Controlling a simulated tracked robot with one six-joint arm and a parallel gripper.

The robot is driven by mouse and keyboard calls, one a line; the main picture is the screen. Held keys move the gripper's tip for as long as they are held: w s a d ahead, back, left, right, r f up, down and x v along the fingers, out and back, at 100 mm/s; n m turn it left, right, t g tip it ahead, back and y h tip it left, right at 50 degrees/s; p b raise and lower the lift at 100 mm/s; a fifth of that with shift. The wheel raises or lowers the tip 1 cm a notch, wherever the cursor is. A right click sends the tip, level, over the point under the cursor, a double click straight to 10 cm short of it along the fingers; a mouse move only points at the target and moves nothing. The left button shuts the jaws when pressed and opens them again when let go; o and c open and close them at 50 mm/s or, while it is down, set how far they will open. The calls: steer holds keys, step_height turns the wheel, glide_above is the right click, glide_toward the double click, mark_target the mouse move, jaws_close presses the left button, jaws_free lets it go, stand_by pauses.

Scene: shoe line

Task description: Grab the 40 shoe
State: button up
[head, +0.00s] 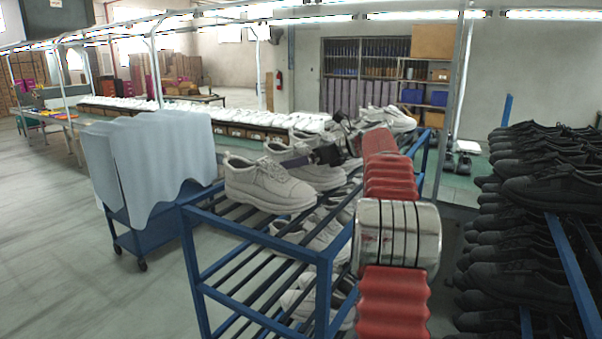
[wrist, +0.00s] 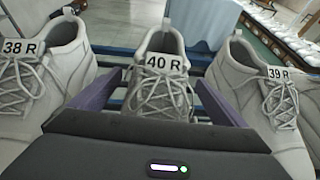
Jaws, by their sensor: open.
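The grey-white lace-up shoe tagged 40 R (wrist: 160,88) stands in the middle of the wrist view, its toe hidden by my gripper body. My gripper (wrist: 158,100) is open, with one purple finger on each side of this shoe; whether they touch it is unclear. The shoe tagged 38 R (wrist: 40,80) is on the left and the one tagged 39 R (wrist: 265,90) on the right. In the head view my gripper (head: 312,158) is over the row of light shoes on the rack's top shelf. Tags are not readable there.
The blue rack (head: 255,228) holds more light shoes on lower shelves. Black shoes (head: 545,190) fill a rack at the right. A blue cart (head: 160,236) with grey-blue sheets (head: 150,160) stands at the left. Floor (head: 75,260) at the lower left is clear.

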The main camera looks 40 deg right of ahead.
steer(key=shift+c, duration=0.3)
steer(key=c, duration=1.3)
